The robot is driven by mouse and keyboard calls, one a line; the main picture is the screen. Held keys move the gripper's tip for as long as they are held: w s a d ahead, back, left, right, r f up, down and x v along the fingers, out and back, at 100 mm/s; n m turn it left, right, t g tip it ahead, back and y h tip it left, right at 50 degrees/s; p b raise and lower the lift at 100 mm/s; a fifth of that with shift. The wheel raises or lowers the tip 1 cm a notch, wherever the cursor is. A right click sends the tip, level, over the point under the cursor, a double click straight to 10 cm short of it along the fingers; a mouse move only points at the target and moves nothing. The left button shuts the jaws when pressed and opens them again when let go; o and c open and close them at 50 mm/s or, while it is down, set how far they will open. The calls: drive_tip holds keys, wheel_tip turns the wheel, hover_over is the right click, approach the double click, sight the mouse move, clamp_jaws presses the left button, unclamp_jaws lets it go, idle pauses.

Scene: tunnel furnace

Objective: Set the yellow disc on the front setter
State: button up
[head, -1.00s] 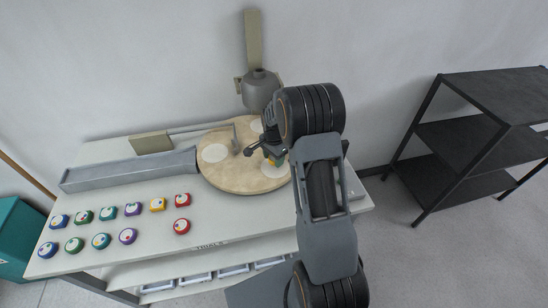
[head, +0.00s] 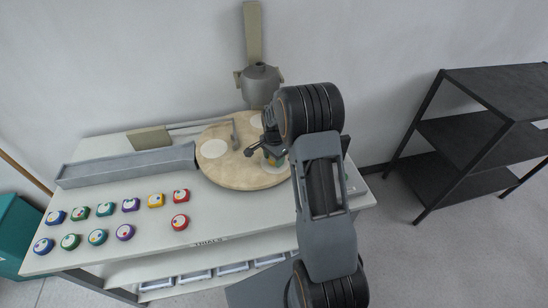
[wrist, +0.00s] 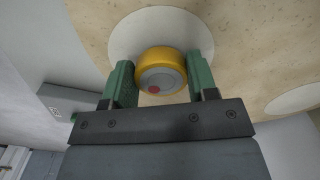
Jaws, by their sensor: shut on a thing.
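The yellow disc (wrist: 160,68), with a grey face and a red spot, is between the two green fingers of my gripper (wrist: 160,82) in the wrist view. My gripper is shut on it. A white round setter (wrist: 125,38) on the tan round table lies right behind the disc, which overlaps its lower part in that view. I cannot tell whether the disc touches it. In the head view my gripper (head: 267,158) is over the front right part of the tan table (head: 240,178), and my arm hides part of this area.
Other white setters show at the left (head: 213,149) and back (head: 257,121) of the table. A thin grey bar (head: 234,135) reaches over it. A grey trough (head: 125,167) lies left. Several coloured pieces (head: 125,232) stand in front. A grey vessel (head: 260,85) stands behind.

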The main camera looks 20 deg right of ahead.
drive_tip(key=shift+f+b, duration=0.35)
drive_tip(key=shift+f, duration=0.1)
idle(0.3)
drive_tip(key=o, duration=1)
drive_tip(key=shift+o, duration=0.2)
wheel_tip(320, 180, up, 14)
drive_tip(key=b, duration=0.1)
